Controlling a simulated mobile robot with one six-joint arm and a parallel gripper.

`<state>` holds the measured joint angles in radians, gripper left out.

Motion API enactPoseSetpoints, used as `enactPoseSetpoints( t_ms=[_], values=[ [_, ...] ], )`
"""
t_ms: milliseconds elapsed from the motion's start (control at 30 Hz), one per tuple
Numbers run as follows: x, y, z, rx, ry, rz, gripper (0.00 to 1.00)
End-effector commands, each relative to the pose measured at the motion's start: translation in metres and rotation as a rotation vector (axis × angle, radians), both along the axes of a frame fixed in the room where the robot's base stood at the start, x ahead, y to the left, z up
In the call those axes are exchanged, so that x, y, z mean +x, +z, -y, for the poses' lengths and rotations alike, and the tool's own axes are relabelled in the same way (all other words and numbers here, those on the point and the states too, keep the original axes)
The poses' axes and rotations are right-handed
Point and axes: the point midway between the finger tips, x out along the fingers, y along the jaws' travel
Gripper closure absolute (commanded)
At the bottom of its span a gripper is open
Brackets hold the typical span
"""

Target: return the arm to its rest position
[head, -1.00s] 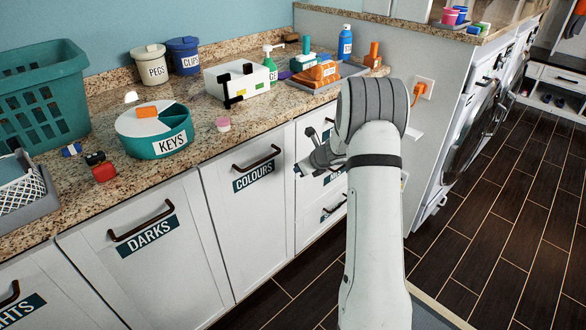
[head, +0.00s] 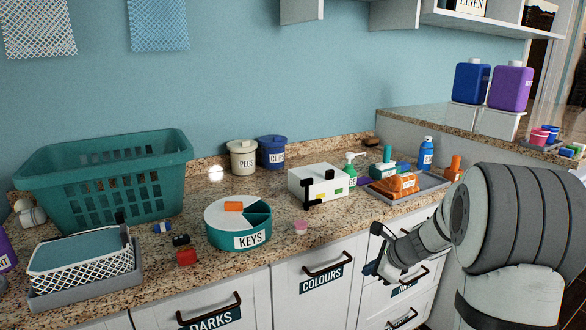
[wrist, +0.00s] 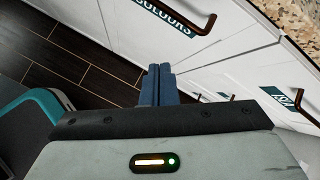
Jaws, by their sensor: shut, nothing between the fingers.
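My gripper (head: 372,270) is at the lower right in the head view, in front of the drawers beside the COLOURS door (head: 315,285) and below the counter edge. The wrist view shows its two dark blue fingers (wrist: 158,84) pressed together, with nothing between them. My arm is folded, and its large grey joint fills the lower right of the head view. The gripper appears clear of the cabinet fronts, though the exact distance cannot be told.
Handles (head: 328,265) stick out from the cabinet fronts. Dark floor (wrist: 75,65) shows clear in the wrist view.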

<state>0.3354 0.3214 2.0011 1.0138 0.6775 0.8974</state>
Motion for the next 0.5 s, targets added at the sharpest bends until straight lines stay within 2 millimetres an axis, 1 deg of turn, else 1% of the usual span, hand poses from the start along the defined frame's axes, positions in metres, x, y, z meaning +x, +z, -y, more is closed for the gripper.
enactPoseSetpoints(
  t_ms=[33, 67, 100, 167, 200, 267, 300, 333, 367, 400, 500],
  values=[
    [-0.02, 0.03, -0.019, -0.076, 0.13, 0.028, 1.0],
    [-0.032, 0.041, -0.028, -0.123, 0.211, 0.043, 1.0],
    [-0.05, 0.053, -0.039, -0.185, 0.318, 0.062, 1.0],
    [-0.076, 0.071, -0.053, -0.277, 0.48, 0.088, 1.0],
    [-0.094, 0.081, -0.061, -0.338, 0.587, 0.106, 1.0],
    [-0.121, 0.096, -0.071, -0.428, 0.748, 0.129, 1.0],
    [-0.14, 0.105, -0.076, -0.487, 0.853, 0.145, 1.0],
    [-0.153, 0.111, -0.079, -0.533, 0.934, 0.157, 1.0],
    [-0.167, 0.117, -0.082, -0.576, 1.012, 0.167, 1.0],
    [-0.184, 0.125, -0.084, -0.636, 1.117, 0.18, 1.0],
    [-0.225, 0.139, -0.084, -0.772, 1.364, 0.203, 1.0]
  ],
)
